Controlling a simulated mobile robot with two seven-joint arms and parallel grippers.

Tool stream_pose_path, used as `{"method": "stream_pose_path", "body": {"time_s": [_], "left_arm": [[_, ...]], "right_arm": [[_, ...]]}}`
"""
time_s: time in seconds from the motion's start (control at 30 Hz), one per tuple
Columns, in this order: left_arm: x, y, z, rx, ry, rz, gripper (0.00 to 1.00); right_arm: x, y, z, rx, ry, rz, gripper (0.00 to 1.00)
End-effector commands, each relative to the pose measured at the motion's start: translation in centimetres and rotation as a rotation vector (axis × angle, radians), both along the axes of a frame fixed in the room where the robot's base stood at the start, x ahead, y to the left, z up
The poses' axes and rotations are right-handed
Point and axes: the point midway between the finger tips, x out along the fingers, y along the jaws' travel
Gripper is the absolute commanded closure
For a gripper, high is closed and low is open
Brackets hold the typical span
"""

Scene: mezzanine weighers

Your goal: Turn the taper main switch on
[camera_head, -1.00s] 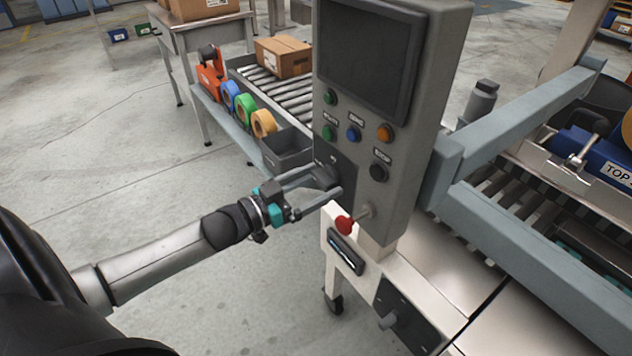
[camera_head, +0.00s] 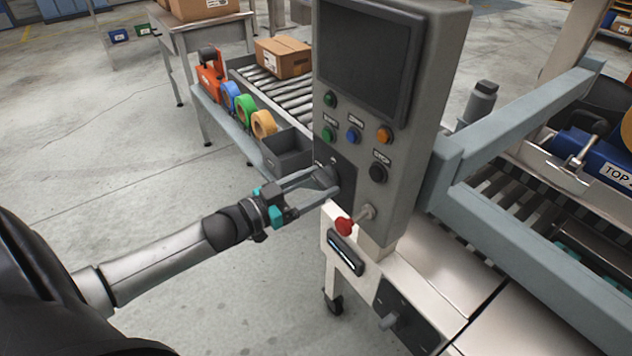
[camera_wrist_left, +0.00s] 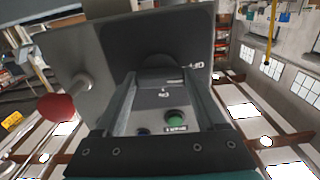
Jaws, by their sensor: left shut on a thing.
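The taper's grey control panel (camera_head: 400,190) stands at the centre of the head view. The main switch, a dark knob (camera_head: 326,177), sits on a dark plate (camera_head: 345,172) on its lower left side. My left gripper (camera_head: 327,183) reaches it from the left, its two long fingers shut on the knob, one on either side. The fingers partly hide the knob, and I cannot tell its exact angle. In the left wrist view the fingers (camera_wrist_left: 164,92) point at the panel, with a green button (camera_wrist_left: 177,118) showing between them. My right gripper is not in view.
A red knob on a stem (camera_head: 346,226) sticks out just below and right of the switch. Green, blue, orange and black buttons are above. A grey bin (camera_head: 287,152) and tape rolls (camera_head: 262,124) stand behind. The floor at left is clear.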

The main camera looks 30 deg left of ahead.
Motion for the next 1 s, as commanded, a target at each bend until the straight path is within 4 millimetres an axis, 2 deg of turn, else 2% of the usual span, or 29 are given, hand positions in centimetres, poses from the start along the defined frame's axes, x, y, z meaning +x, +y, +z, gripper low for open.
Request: {"method": "stream_pose_path", "body": {"time_s": [0.23, 0.53, 1.0], "left_arm": [[0.0, 0.0, 0.1, 0.14, -0.057, 0.0, 0.83], [0.0, 0.0, 0.1, 0.399, -0.164, 0.0, 0.83], [0.0, -0.1, 0.0, 0.812, -0.336, 0.0, 0.83]], "right_arm": [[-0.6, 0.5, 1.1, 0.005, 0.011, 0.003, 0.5], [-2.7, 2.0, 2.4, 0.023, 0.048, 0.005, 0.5], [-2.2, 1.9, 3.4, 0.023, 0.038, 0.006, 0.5]]}}
